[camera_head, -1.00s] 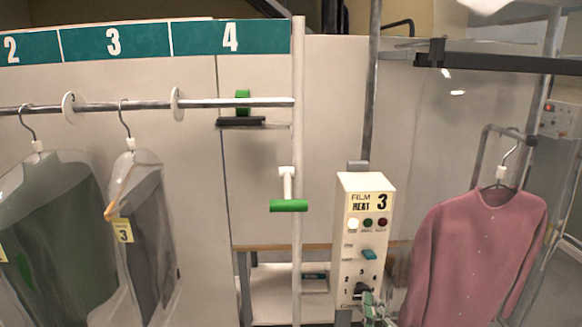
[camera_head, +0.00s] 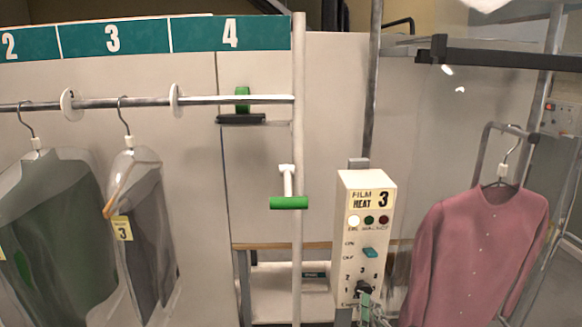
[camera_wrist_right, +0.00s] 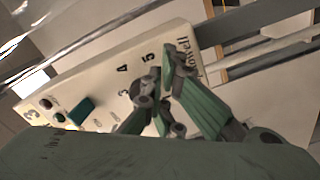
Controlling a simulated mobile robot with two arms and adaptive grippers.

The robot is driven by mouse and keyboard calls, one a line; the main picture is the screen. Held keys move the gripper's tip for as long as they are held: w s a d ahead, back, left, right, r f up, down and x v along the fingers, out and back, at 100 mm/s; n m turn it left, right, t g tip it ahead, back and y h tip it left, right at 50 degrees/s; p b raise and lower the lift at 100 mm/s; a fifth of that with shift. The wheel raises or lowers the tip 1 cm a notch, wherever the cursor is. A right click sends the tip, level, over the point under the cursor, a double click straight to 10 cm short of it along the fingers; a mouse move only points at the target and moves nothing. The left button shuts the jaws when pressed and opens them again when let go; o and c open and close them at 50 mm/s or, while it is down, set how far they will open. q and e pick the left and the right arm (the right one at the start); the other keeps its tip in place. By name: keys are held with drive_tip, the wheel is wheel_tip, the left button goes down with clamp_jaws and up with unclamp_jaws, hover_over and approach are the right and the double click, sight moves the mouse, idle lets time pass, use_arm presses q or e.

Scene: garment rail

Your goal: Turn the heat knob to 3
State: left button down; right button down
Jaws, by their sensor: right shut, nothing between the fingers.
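The heat control box (camera_head: 350,225) is a tall cream panel reading "FILM HEAT 3", with a white, a green and a red lamp and a teal switch (camera_head: 370,253). Its dark heat knob (camera_head: 362,287) sits low on the face, ringed by numbers. My right gripper (camera_head: 367,300) is shut and empty at the knob's lower right; I cannot tell whether it touches it. In the right wrist view the gripper's green fingers (camera_wrist_right: 160,78) come together over the panel by the 4 and 5. They cover much of the dial, so the knob's pointing direction is unclear. My left gripper is out of view.
A white upright post (camera_head: 298,150) with a green-handled lever (camera_head: 289,203) stands left of the box. A pink shirt (camera_head: 478,250) hangs close on the right. Bagged garments (camera_head: 145,235) hang from the rail (camera_head: 210,102) at left.

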use_arm(q)
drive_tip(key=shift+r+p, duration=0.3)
drive_tip(key=shift+p, duration=0.1)
use_arm(e)
drive_tip(key=s, duration=0.6)
drive_tip(key=shift+d+f, duration=0.25)
drive_tip(key=shift+f, duration=0.05)
drive_tip(key=shift+a+r, duration=0.1)
